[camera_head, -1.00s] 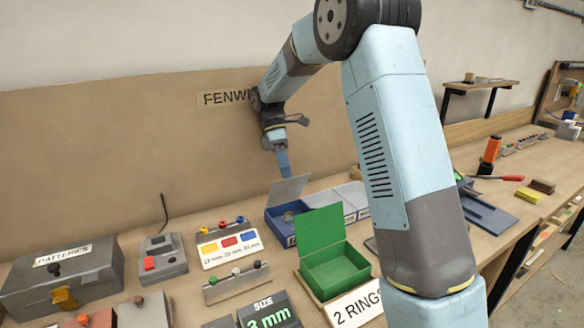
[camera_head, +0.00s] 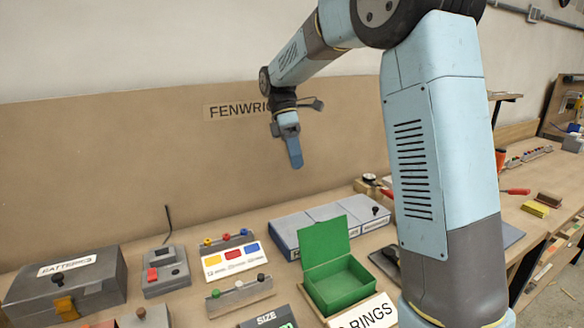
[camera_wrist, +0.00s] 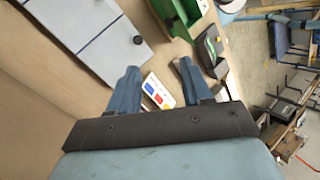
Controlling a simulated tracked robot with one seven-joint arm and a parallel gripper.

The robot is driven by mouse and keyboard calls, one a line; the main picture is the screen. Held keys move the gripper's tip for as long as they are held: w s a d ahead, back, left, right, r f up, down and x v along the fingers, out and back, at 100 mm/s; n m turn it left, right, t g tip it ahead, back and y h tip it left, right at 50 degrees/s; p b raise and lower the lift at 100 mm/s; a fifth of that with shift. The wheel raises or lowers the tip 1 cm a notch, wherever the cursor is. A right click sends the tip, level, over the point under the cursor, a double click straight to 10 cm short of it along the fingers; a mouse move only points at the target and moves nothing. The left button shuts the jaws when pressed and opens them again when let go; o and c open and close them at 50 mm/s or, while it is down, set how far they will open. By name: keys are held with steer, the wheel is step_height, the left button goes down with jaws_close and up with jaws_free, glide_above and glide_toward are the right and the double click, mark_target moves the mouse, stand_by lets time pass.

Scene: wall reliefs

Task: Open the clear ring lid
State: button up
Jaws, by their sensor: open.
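A blue box (camera_head: 288,240) with three pale grey lids in a row stands on the bench in the head view. All three lids look flat and shut. The box (camera_wrist: 95,45) also shows at the upper left of the wrist view. The front labels are too small to read, and I cannot tell which lid is the clear ring one. My gripper (camera_head: 297,164) hangs in the air above and behind the box, apart from it. Its fingers (camera_wrist: 157,72) are spread and empty in the wrist view.
A green box (camera_head: 338,283) with its lid raised stands in front of the blue box, by a "RINGS" sign (camera_head: 366,314). Left are a colour-square panel (camera_head: 230,258), a grey red-button device (camera_head: 165,273) and a batteries case (camera_head: 70,285). The air around my gripper is clear.

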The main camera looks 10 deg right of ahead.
steer(key=s+d+r, duration=0.1)
steer(key=s+r, duration=0.2)
steer(key=s, duration=0.5)
steer(key=shift+d+r, duration=0.25)
steer(key=shift+d, duration=0.05)
steer(key=shift+s, duration=0.1)
